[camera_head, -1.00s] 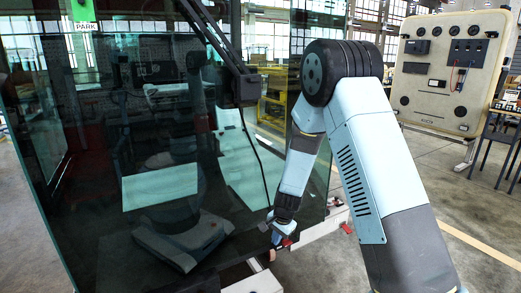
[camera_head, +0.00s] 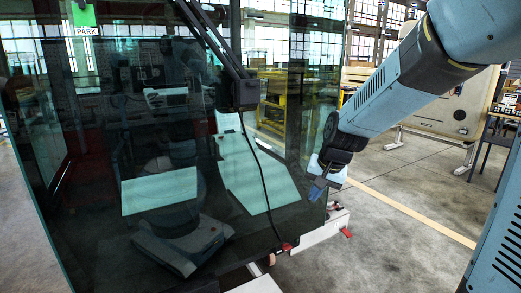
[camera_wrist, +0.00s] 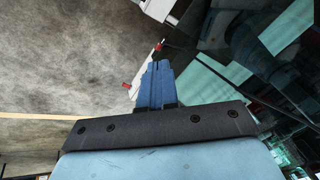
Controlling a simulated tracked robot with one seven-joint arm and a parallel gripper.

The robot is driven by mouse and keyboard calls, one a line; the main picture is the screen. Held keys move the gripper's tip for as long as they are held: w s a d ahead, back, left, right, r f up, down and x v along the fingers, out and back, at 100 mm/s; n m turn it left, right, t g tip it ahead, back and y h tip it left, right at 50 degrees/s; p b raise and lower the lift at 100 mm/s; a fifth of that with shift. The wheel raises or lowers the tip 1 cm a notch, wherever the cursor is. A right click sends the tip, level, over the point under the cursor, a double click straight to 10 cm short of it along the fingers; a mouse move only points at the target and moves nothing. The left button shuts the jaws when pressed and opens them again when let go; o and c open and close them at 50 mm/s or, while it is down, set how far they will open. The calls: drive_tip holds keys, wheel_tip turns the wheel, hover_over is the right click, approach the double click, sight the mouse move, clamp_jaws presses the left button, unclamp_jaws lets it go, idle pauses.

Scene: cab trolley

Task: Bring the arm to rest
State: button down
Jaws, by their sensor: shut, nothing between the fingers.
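My arm (camera_head: 400,85) reaches in from the right in the head view, slanting down to the left. My gripper (camera_head: 316,190) hangs at its end, just right of the cab's glass edge. The wrist view shows the gripper (camera_wrist: 156,75) with its blue fingers together and nothing between them. It is above the concrete floor, close to the glass; I cannot tell the exact gap.
The dark glass cab (camera_head: 150,150) fills the left, with a green PARK sign (camera_head: 84,18). A white base beam with a red part (camera_head: 287,246) juts out low beside it. A beige panel (camera_head: 450,110) stands behind my arm. The floor (camera_head: 400,250) is open at front right.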

drive_tip(key=s+d+r+n, duration=0.1)
drive_tip(key=s+d+r, duration=0.2)
drive_tip(key=s, duration=0.4)
drive_tip(key=s+d+r+n+t+h, duration=0.1)
drive_tip(key=s+d+r, duration=0.1)
drive_tip(key=s, duration=0.4)
drive_tip(key=s+d+r+n+h, duration=0.1)
drive_tip(key=s+d+r, duration=0.2)
drive_tip(key=s+r, duration=0.2)
drive_tip(key=s, duration=0.2)
drive_tip(key=shift+s+d+t, duration=0.3)
drive_tip(key=shift+t, duration=0.1)
